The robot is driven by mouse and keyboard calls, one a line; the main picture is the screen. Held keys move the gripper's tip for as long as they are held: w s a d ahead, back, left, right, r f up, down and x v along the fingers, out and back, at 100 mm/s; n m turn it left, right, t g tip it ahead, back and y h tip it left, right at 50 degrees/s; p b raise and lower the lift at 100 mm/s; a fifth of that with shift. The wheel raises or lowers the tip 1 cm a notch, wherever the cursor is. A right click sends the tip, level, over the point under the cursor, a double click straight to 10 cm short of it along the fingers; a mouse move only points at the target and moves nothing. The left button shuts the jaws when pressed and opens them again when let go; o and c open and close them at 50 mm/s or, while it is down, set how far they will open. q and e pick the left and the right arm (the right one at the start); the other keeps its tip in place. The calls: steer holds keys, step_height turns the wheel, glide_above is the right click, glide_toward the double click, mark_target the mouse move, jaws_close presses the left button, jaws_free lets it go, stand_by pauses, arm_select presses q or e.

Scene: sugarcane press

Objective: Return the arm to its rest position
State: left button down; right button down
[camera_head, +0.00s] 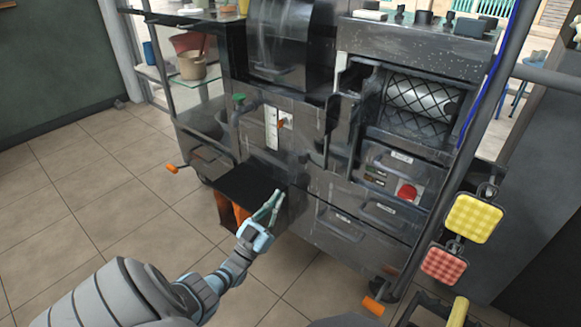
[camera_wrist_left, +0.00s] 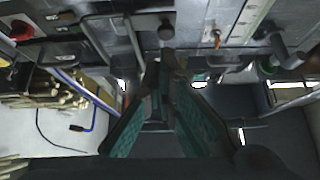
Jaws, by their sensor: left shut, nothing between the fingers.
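My left arm comes in from the lower left in the head view. Its left gripper (camera_head: 275,198) is shut and empty, at the right end of a dark open tray (camera_head: 246,183) low on the front of the sugarcane press (camera_head: 312,155). I cannot tell whether it touches the tray. In the left wrist view the green fingers of the left gripper (camera_wrist_left: 162,62) run together toward their tips, with nothing seen between them.
The press has a mesh-covered roller (camera_head: 420,98) and a red button (camera_head: 407,192) on its right side. Yellow (camera_head: 474,218) and red (camera_head: 444,263) waffle-patterned pads hang at the right. Tiled floor (camera_head: 95,190) is clear at the left.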

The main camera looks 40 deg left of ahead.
arm_select(q)
steer(key=v, duration=0.3)
steer(key=shift+s+f, duration=0.2)
steer(key=shift+s, duration=0.1)
